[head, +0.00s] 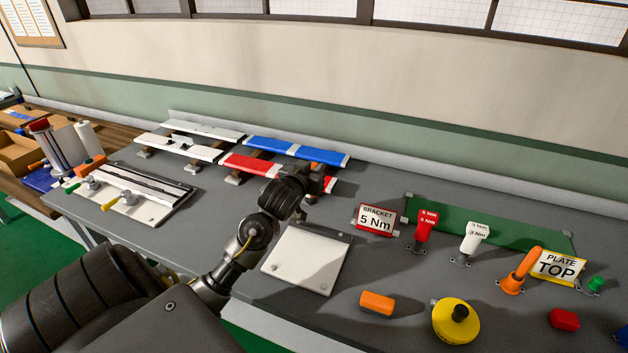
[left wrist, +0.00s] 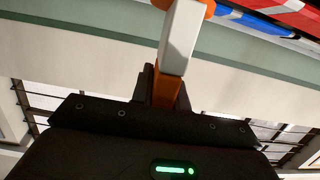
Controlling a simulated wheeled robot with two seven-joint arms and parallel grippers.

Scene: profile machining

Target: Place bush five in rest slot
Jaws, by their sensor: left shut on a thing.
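My left gripper (head: 316,180) is over the middle of the table, close to the red and white bars. It is shut on an orange and pale-grey piece, which I take to be bush five. In the head view only a bit of orange (head: 316,165) shows at the fingertips. In the left wrist view the piece (left wrist: 182,38) shows as a pale-grey block, with orange at its far end and an orange-brown part near the dark gripper body. I cannot pick out the rest slot with certainty. My right gripper is not in view.
Blue (head: 295,149) and red bars (head: 254,164) lie on supports behind the gripper. A white plate (head: 307,256) lies in front. Red (head: 424,230) and white (head: 473,236) tools stand at right, near an orange block (head: 377,303) and a yellow round part (head: 455,323).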

